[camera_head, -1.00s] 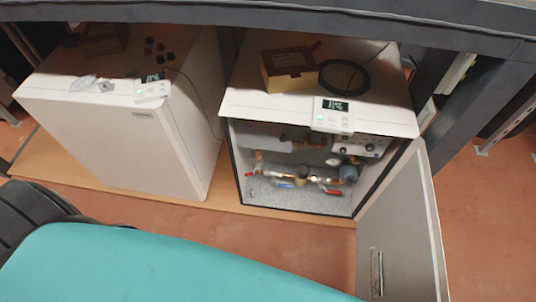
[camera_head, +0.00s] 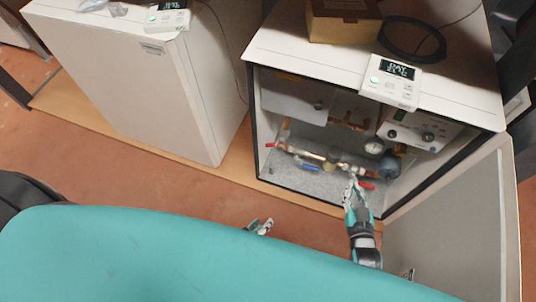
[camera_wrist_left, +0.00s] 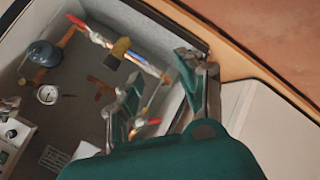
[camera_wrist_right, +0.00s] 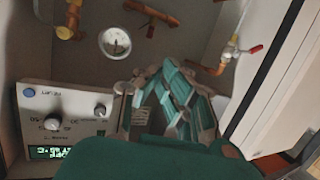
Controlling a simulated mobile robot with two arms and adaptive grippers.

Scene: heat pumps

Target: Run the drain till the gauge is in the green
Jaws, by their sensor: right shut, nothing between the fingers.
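The pressure gauge (camera_head: 374,147) is a small round white dial inside the open cabinet; it also shows in the left wrist view (camera_wrist_left: 47,95) and right wrist view (camera_wrist_right: 115,43). Its green zone and reading are too small to tell. Below it a pipe (camera_head: 325,157) carries a blue lever (camera_head: 312,167) and a red lever (camera_head: 366,185), with another red lever (camera_head: 268,145) at its left end. Which valve is the drain I cannot tell. My right gripper (camera_head: 353,182) is shut and empty beside the right red lever. My left gripper (camera_head: 260,226) is open and empty, outside the cabinet's front edge.
The cabinet door (camera_head: 450,225) stands open at the right. A control panel (camera_head: 412,128) sits inside at the right. A display unit (camera_head: 391,82), a box (camera_head: 343,20) and a black cable coil (camera_head: 412,40) lie on top. A closed white cabinet (camera_head: 130,75) stands to the left.

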